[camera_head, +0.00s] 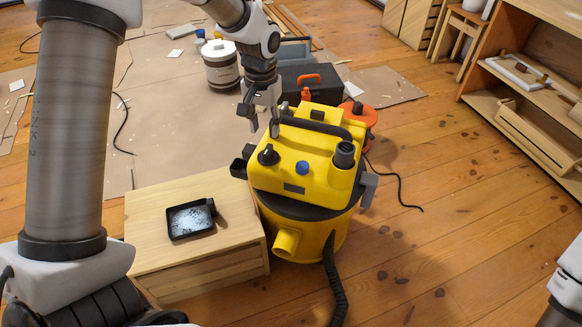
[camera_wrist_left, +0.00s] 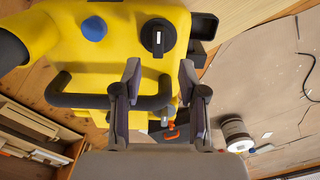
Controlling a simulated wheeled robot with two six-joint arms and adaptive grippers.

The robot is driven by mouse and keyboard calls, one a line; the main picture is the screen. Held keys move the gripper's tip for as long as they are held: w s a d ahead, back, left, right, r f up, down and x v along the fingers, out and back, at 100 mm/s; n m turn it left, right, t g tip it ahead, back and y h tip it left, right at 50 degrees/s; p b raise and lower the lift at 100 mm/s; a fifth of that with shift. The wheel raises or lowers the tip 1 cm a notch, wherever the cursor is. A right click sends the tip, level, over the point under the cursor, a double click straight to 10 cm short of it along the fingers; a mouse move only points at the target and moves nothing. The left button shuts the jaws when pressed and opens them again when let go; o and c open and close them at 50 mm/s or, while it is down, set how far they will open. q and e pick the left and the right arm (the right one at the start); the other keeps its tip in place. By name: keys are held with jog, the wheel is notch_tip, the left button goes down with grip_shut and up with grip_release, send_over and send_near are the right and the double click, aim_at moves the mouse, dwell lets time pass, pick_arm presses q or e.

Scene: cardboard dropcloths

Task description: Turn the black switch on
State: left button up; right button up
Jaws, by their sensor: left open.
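The black switch (camera_head: 268,154) is a round rotary knob on the yellow top of a vacuum cleaner (camera_head: 316,172). In the left wrist view, the switch (camera_wrist_left: 158,37) shows a raised grip bar with a white mark, lying roughly upright in the picture. My left gripper (camera_head: 262,123) is open and empty above the machine, just behind the switch. In the left wrist view, its two fingertips (camera_wrist_left: 160,72) are spread apart, with the switch beyond them and between their lines. I see no contact with the switch. My right gripper is out of view.
A black carry handle (camera_wrist_left: 85,98) and a blue button (camera_head: 302,167) are near the switch. A wooden box (camera_head: 165,262) with a black tray (camera_head: 190,219) stands left of the machine. A dark case (camera_head: 305,80) and bucket (camera_head: 220,70) stand behind.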

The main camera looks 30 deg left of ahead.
aim_at(268, 149)
pick_arm(q)
notch_tip(268, 149, down, 8)
jog(key=b, duration=0.3)
jog(key=shift+d+r, duration=0.15)
jog(key=shift+r, duration=0.1)
grip_shut()
